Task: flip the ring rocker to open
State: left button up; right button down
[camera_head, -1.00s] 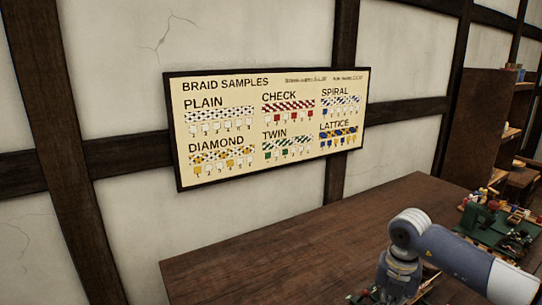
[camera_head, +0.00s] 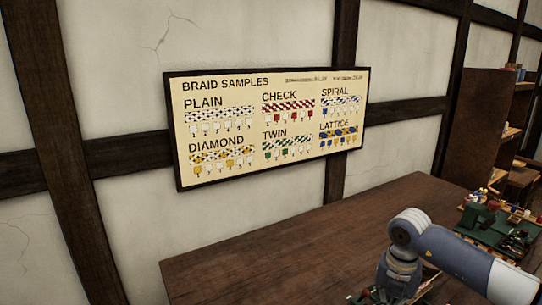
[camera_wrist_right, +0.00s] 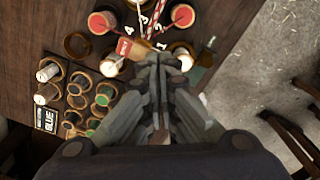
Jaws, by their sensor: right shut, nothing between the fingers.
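My right gripper (camera_wrist_right: 160,62) is in the right wrist view with its fingers together and nothing between them. Its tips are close over the ring of bobbin stations. Just left of the tips is a small orange-tan piece with a red label (camera_wrist_right: 127,47). It may be the ring rocker, but I cannot be sure, nor read its position or tell whether the fingers touch it. The head view shows my right arm over the bench at the lower right; its fingers are not clearly seen there. My left gripper is in neither view.
Red-topped bobbins (camera_wrist_right: 102,22) and numbered stations surround the tips. A green bottle (camera_wrist_right: 201,72) stands close on their right. A rack of white and green spools (camera_wrist_right: 78,100) lies left. The wooden bench (camera_head: 290,245) is bare at left, below the braid samples board (camera_head: 270,125).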

jog(key=shift+f+b, duration=0.95)
jog(key=shift+f, duration=0.4)
notch_tip(320, 180, up, 8)
jog(key=p, duration=0.5)
dwell(0.4)
